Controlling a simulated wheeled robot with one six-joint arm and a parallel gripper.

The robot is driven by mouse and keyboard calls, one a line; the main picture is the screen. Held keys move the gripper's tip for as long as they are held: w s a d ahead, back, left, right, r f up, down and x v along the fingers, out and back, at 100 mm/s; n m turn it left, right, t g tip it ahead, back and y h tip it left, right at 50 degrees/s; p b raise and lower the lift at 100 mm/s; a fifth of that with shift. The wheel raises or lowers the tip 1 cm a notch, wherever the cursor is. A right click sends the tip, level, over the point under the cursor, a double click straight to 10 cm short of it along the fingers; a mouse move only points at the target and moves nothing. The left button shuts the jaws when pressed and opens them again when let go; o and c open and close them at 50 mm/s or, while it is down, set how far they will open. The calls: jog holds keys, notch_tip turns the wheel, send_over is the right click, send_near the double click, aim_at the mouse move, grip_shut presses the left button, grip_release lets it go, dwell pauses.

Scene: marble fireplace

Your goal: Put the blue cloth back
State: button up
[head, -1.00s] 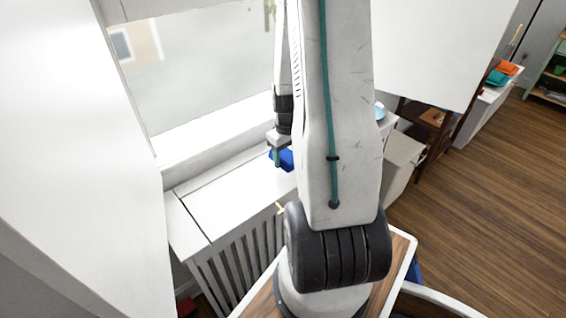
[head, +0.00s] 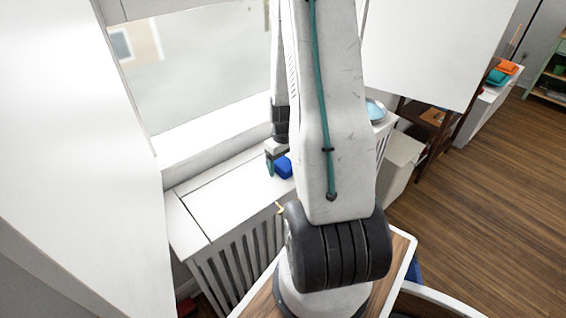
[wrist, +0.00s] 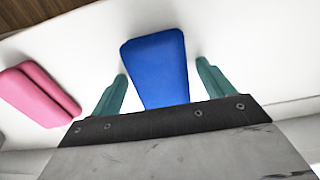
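The blue cloth (head: 284,168) is a folded pad on the white ledge (head: 215,197) below the window. In the wrist view the blue cloth (wrist: 158,60) lies in the gap between my teal fingertips and reaches beyond them. My gripper (wrist: 162,71) is open, with white surface showing between each finger and the cloth. In the head view my gripper (head: 269,163) is just left of the cloth, and my arm hides part of this area. I cannot tell its height above the ledge.
A folded pink cloth (wrist: 38,94) lies left of the blue one in the wrist view. A light blue round object (head: 375,110) sits further right on the ledge. Orange (head: 507,67) and teal (head: 496,77) cloths lie on a far white surface. The ledge's left part is clear.

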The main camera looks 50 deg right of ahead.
aim_at(283, 161)
notch_tip(283, 161, up, 11)
jog(key=w+a+r, duration=0.2)
jog(key=a+r, duration=0.6)
jog(key=r, duration=0.1)
jog(key=s+a+r+n, duration=0.1)
jog(key=s+a+r, duration=0.3)
jog(key=a, duration=0.3)
jog(key=s+a+r, duration=0.4)
jog(key=s+a, duration=0.1)
jog(key=a, duration=0.3)
jog(key=s+a+r+n+t, duration=0.1)
jog(key=s+a+r, duration=0.3)
jog(key=a, duration=0.3)
jog(key=shift+s+a+r+n, duration=0.15)
jog(key=shift+s+r+n, duration=0.2)
jog(key=shift+s, duration=0.45)
